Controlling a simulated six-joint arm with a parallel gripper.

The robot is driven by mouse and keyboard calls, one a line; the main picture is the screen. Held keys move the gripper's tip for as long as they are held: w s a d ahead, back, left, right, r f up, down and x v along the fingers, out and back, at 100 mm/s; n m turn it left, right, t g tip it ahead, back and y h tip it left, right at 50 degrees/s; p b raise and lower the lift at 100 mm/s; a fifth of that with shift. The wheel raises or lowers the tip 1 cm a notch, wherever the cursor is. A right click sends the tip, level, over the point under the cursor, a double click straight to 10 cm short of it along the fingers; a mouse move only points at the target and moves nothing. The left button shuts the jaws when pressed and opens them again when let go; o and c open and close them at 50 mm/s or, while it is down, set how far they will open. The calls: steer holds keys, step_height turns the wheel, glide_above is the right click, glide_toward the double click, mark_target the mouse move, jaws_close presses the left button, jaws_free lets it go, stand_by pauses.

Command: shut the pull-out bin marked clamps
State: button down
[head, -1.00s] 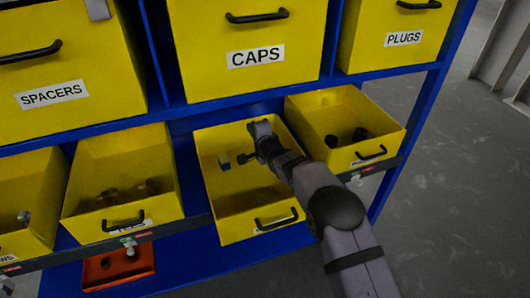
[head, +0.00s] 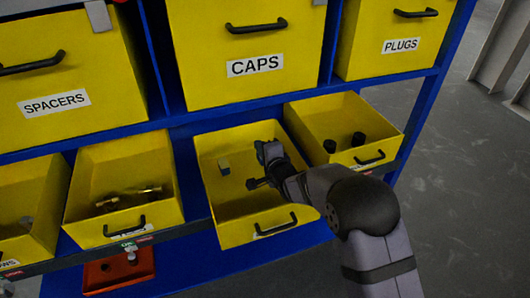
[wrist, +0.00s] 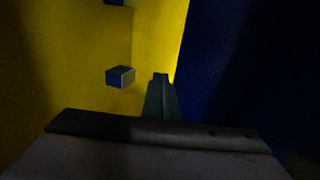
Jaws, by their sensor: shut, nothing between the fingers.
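A yellow pull-out bin (head: 235,223) in the middle of the lower row stands out from the blue rack, with a black handle (head: 277,225) on its front. Its label is too hidden to read, and I can read "clamps" on no bin. A small block (head: 224,167) is in this bin; a small block (wrist: 120,77) also shows in the wrist view. My gripper (head: 265,152) is shut and empty, over the right part of this bin; I cannot tell if it touches it. In the wrist view my gripper (wrist: 160,78) is near yellow walls.
Lower neighbours are a left bin (head: 82,228) with metal parts and a right bin (head: 375,152) with two dark pieces. Closed bins marked spacers (head: 50,125), caps (head: 290,75) and plugs (head: 370,60) sit above. A red tray (head: 105,285) lies below. Floor at right is clear.

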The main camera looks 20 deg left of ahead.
steer(key=s+d+r+n+g+h+p, duration=0.1)
steer(key=s+d+n+p, duration=0.4)
steer(key=s+n, duration=0.6)
steer(key=s+d+r+n+g+h+p, duration=0.1)
steer(key=s+d+r+n+g+p, duration=0.3)
steer(key=s+n+p, duration=0.6)
steer(key=s+d+r+n+g+p, duration=0.2)
steer(key=s+d+n+g+p, duration=0.2)
steer(key=s+d+n+p, duration=0.3)
steer(key=s+n, duration=0.5)
steer(key=n, duration=0.1)
steer(key=shift+d+r+n+h+p, duration=0.25)
steer(key=shift+r+n+h+p, duration=0.1)
steer(key=shift+r+n+h, duration=0.05)
steer(key=shift+f, duration=0.1)
